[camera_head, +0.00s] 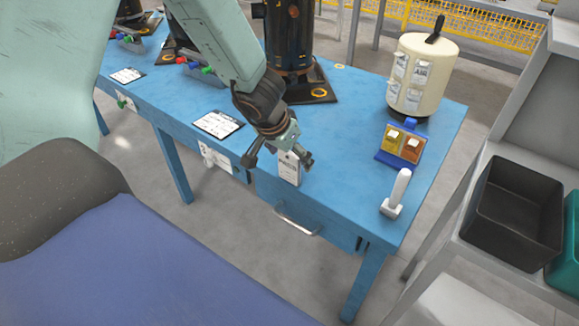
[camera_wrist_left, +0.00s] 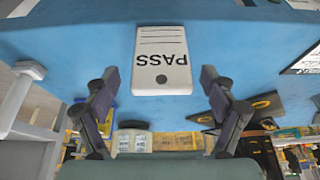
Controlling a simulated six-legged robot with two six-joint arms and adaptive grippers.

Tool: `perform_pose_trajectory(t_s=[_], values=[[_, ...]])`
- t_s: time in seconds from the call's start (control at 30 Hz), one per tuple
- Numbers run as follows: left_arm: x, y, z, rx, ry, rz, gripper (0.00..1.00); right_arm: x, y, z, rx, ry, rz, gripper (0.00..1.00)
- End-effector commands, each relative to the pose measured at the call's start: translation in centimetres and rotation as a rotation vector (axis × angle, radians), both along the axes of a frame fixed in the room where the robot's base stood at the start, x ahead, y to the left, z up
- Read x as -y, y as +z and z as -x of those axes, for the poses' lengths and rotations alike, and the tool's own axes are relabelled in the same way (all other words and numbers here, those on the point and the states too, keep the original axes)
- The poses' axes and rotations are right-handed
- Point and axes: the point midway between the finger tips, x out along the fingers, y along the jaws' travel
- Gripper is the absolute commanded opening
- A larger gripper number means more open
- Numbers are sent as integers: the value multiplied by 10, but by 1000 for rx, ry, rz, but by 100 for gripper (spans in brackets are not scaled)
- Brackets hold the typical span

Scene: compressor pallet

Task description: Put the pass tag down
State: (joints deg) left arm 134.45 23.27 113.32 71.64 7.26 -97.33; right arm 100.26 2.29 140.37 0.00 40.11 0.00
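The pass tag (camera_head: 289,170) is a white card with a dark hole, near the front edge of the blue table (camera_head: 345,150) in the head view. In the left wrist view the pass tag (camera_wrist_left: 162,62) shows "PASS" upside down against the blue top. My left gripper (camera_head: 279,163) is over it with its fingers spread. In the wrist view the left gripper (camera_wrist_left: 158,75) has one finger on each side of the tag, with a gap on both sides. I cannot tell whether the tag lies fully flat. My right gripper is not in view.
A cream drum with tags (camera_head: 425,80), a blue holder with yellow and orange blocks (camera_head: 401,145) and a white post (camera_head: 399,190) stand to the right. A printed card (camera_head: 218,124) lies left. A black bin (camera_head: 513,212) sits on the grey shelf. The table between gripper and drum is clear.

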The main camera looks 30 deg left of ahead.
Motion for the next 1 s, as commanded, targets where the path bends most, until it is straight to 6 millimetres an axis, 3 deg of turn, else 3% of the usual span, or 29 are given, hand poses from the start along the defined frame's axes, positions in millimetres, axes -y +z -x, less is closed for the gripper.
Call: perform_pose_trajectory(t_s=[0.57,1.0], values=[[0,0,0,0,0,0,32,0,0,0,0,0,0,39],[0,8,0,0,1,0,32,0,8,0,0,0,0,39]])
